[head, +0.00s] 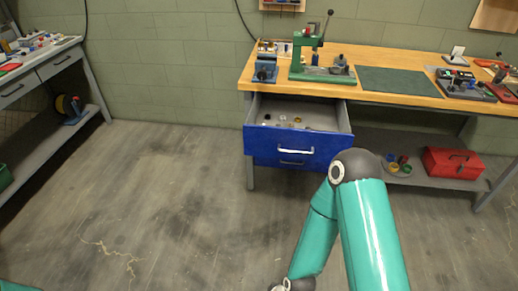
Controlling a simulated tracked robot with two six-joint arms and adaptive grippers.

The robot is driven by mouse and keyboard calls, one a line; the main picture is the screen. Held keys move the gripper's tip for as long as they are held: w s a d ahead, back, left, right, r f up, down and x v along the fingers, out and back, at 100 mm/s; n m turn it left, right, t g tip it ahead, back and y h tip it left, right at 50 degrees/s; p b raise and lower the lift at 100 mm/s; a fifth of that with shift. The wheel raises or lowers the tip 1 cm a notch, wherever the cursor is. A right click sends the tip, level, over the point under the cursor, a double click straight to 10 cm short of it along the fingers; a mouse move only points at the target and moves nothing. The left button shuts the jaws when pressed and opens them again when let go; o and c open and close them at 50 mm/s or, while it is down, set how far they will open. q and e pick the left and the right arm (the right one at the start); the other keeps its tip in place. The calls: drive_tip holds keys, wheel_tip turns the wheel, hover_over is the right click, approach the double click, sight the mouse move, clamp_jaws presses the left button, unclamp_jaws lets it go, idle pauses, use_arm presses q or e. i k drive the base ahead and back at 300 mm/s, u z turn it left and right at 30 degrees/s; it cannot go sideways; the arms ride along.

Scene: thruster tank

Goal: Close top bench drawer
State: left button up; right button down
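The top bench drawer (270,142) has a blue front with a pale bar handle (296,150). It is pulled well out from under the wooden workbench (400,97), at its left end. Several small parts lie inside on the drawer's grey floor. A second blue drawer with its own handle (291,162) sits below and is partly hidden by the top one. My teal right arm reaches up in front of the bench, its elbow just right of the drawers, and bends down to the bottom edge. Neither gripper's fingers show in the head view.
On the bench stand a green press (305,55), a dark green mat (397,81) and a fixture (465,84). A red toolbox (453,163) is on the lower shelf. Another bench (52,68) stands at the left. The floor (165,200) between is clear.

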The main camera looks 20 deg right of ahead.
sight(331, 134)
drive_tip(key=u, duration=0.1)
drive_tip(key=i, duration=1)
drive_tip(key=z, duration=0.1)
